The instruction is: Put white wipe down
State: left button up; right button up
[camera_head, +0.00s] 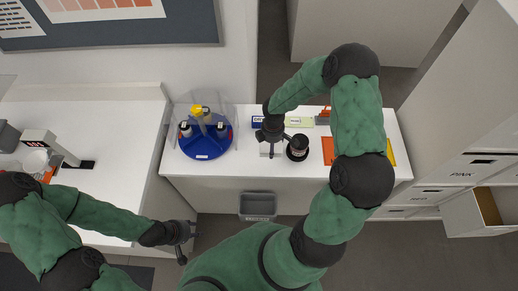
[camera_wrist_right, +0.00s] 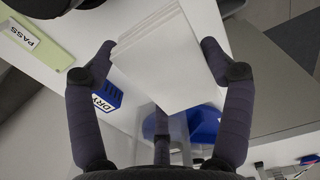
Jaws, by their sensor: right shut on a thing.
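The white wipe (camera_wrist_right: 168,62) is a thick white pad with layered edges. It sits between the two dark fingers of my right gripper (camera_wrist_right: 168,72) in the right wrist view. In the head view my right gripper (camera_head: 270,143) is over the white counter, and a little of the wipe (camera_head: 265,150) shows below it. The gripper is shut on the wipe; I cannot tell whether the wipe touches the counter. My left gripper (camera_head: 183,242) is low, off the counter's front edge, with nothing visible in it; its finger opening is unclear.
A blue carousel (camera_head: 203,147) with jars stands left of the right gripper. A dark jar (camera_head: 297,147) stands close on its right. An orange sheet (camera_head: 328,151) lies farther right.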

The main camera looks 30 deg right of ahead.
jog(key=w+a+f, duration=0.1)
jog(key=f, duration=0.1)
jog(key=w+f, duration=0.1)
jog(key=w, duration=0.1)
jog(key=w+a+f, duration=0.1)
jog(key=f, duration=0.1)
jog(key=shift+w+a+f, duration=0.25)
jog(key=shift+a+f, duration=0.05)
jog(key=shift+f, duration=0.05)
jog(key=shift+w+a+f, duration=0.2)
jog(key=shift+f, duration=0.2)
jog(key=shift+d+f, duration=0.1)
jog(key=shift+f, duration=1.3)
jog(key=shift+f+b, duration=0.15)
jog(key=shift+b, duration=0.15)
jog(key=o, duration=1.1)
